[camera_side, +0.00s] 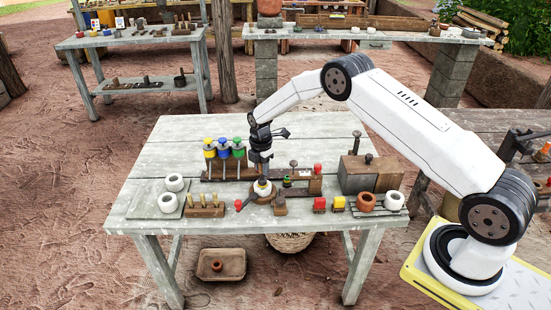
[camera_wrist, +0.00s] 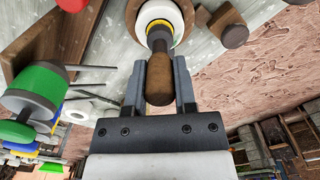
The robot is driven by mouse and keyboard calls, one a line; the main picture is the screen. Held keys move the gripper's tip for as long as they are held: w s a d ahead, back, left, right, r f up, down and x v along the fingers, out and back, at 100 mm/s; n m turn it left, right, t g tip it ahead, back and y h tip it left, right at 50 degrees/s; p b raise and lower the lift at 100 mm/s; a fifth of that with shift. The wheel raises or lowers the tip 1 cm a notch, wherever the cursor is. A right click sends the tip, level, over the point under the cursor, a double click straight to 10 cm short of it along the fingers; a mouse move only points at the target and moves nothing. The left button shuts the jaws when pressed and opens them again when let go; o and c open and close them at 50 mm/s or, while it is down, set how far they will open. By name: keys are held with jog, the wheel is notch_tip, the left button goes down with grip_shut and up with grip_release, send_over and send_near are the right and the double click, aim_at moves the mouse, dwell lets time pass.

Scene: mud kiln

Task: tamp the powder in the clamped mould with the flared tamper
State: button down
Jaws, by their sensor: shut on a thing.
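My gripper (camera_wrist: 160,100) is shut on the brown wooden handle of the tamper (camera_wrist: 159,76). The tamper has a dark collar and points at the white round mould (camera_wrist: 172,12), which sits in a brown ring-shaped holder. A yellow ring shows around the tamper's lower end at the mould's opening; I cannot tell whether it belongs to the tamper or the mould. In the side view my gripper (camera_side: 262,168) is right above the white mould (camera_side: 263,187), with a red clamp knob (camera_side: 238,205) at its left. The powder and the tamper's flared end are hidden.
White rings (camera_side: 174,182) and a block of small tools (camera_side: 205,207) are at left.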

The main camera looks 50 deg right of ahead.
jog(key=shift+f, duration=0.7)
dwell(1.1)
jog(key=shift+r, duration=0.15)
jog(key=shift+r, duration=3.45)
